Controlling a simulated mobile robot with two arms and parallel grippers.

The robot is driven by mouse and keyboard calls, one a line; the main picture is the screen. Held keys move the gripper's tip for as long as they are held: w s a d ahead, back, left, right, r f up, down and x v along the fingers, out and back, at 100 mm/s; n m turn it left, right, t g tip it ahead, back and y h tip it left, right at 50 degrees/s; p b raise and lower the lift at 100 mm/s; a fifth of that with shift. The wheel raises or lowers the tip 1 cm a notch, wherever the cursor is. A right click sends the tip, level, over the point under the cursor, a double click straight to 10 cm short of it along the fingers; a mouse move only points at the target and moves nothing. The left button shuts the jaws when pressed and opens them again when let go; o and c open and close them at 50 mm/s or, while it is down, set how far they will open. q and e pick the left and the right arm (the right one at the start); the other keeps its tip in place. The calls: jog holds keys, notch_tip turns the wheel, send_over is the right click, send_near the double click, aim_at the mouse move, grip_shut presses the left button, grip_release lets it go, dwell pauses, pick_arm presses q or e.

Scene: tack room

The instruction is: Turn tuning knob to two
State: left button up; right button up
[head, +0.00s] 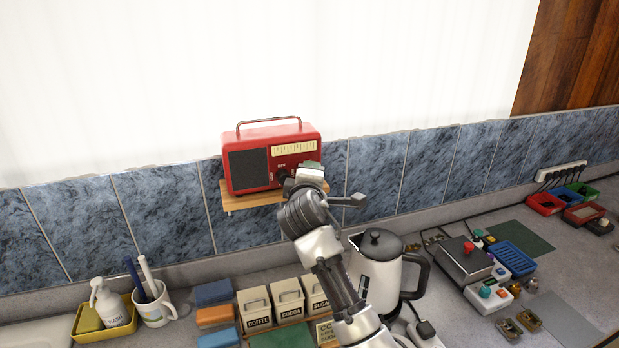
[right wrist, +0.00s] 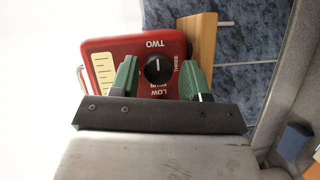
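The red radio (head: 270,157) stands on a small wooden shelf (head: 240,200) against the tiled wall. In the right wrist view its red front (right wrist: 110,47) appears turned sideways, with a round black tuning knob (right wrist: 158,70). The word TWO is above the knob and THREE is to its right; LOW and FOUR are below, partly covered. A small white mark shows on the knob, but its exact direction is hard to tell. My right gripper (right wrist: 160,66) is open, its green fingers either side of the knob with visible gaps.
Below the shelf, the counter holds labelled canisters (head: 288,300), a kettle (head: 377,270), coloured blocks (head: 214,315), a white mug (head: 154,305) and a yellow tray (head: 88,332). A grey box (head: 465,260) stands farther right. Space above the radio is clear.

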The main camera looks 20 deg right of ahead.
jog(key=shift+o, duration=0.7)
jog(key=b+v, duration=0.4)
jog(key=v, duration=0.6)
jog(key=shift+s, duration=0.4)
jog(key=shift+a+r, duration=0.1)
jog(key=shift+r, duration=0.05)
